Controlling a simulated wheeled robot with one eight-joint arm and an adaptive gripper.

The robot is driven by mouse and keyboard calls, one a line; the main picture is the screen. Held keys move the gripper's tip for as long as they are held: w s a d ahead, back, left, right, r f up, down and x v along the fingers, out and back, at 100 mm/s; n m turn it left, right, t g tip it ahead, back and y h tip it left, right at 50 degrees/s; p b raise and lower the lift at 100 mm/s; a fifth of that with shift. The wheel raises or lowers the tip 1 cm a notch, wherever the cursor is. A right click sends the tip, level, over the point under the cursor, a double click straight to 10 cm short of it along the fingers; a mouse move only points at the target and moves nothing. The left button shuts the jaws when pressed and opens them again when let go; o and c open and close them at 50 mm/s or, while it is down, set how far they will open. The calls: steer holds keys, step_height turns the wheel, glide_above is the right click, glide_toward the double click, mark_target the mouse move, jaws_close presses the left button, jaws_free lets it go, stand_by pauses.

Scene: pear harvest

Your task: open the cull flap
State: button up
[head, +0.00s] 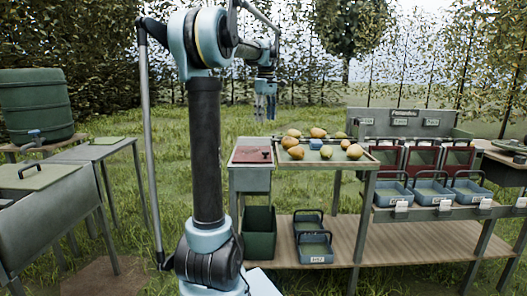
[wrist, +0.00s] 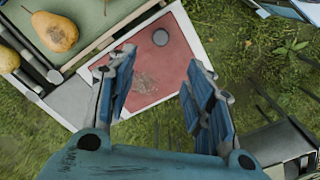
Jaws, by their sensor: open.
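The cull flap looks to be the red panel (head: 252,155) in a pale frame at the left end of the sorting table. It lies flat and looks shut. In the wrist view the red panel (wrist: 150,70) has a round grey knob (wrist: 160,37) near its far edge and a scuffed patch. My gripper (head: 265,108) hangs fingers down in the head view, apart from the panel. In the wrist view my gripper (wrist: 155,85) is open and empty, its blue fingers spread over the near part of the panel, partly covering it.
Several pears (head: 318,132) lie on the green tabletop (head: 358,160) beside the panel. A dark green bin (head: 259,232) stands below the panel. Blue trays (head: 432,188) stand at the right. A grey side table (head: 88,150) stands left, with grass between.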

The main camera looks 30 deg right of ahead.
step_height(320, 180, down, 15)
steer(key=shift+f, duration=0.2)
stand_by(0.3)
jaws_close()
